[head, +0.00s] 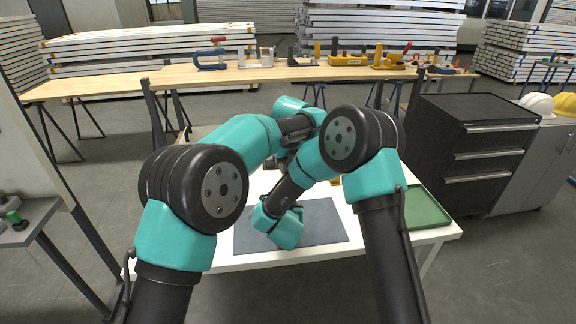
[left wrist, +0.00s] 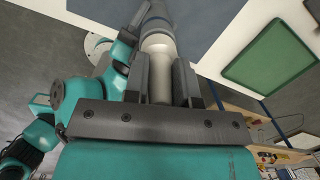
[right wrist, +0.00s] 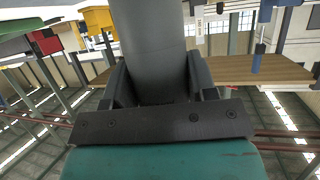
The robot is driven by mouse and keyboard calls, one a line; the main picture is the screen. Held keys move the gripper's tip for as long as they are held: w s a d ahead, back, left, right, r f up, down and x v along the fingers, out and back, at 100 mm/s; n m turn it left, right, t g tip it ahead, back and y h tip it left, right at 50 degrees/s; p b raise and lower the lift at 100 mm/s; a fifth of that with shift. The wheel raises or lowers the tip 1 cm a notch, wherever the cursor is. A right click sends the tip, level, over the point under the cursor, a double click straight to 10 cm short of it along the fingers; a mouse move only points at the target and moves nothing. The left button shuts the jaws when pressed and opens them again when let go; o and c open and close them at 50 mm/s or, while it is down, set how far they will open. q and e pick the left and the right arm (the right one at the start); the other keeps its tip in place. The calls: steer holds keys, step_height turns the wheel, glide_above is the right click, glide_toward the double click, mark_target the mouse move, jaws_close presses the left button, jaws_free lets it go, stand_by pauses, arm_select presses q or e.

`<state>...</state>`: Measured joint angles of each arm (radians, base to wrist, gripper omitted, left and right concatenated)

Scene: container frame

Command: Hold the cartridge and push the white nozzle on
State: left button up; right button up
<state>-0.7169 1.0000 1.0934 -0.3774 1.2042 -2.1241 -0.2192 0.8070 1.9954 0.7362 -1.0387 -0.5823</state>
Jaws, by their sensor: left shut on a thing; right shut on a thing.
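The white nozzle (left wrist: 160,85) is a pale cylinder with a wider collar. My left gripper (left wrist: 163,72) is shut on it in the left wrist view. A dark blue-grey cylinder lies in line beyond the collar, seemingly the cartridge (left wrist: 156,14); I cannot tell whether they touch or how far the nozzle is on. In the right wrist view the dark grey cartridge (right wrist: 152,45) fills the space between the fingers of my right gripper (right wrist: 155,82), which is shut on it. In the head view my arms hide both grippers, the nozzle and the cartridge.
A dark grey mat (head: 330,222) lies on the white table (head: 250,262). A green tray (head: 427,208) sits at the table's right side. A wooden bench (head: 265,73) with clamps stands behind, and a dark drawer cabinet (head: 470,150) stands at the right.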

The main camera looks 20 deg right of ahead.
arm_select(q)
steer(key=shift+s+d+f, duration=0.1)
steer(key=shift+s+f, duration=0.05)
steer(key=shift+f, duration=0.3)
steer(key=shift+s+d+f, duration=0.1)
steer(key=shift+s+f, duration=0.05)
steer(key=shift+f, duration=0.3)
steer(key=shift+d+r, duration=0.15)
steer(key=shift+r, duration=1.35)
steer(key=shift+w+a+r, duration=0.1)
steer(key=shift+a+r, duration=0.1)
steer(key=shift+r, duration=0.95)
steer(key=shift+f, duration=0.1)
steer(key=shift+w+f+y, duration=0.1)
steer(key=shift+f+y, duration=0.2)
steer(key=shift+f, duration=0.2)
steer(key=shift+f, duration=0.75)
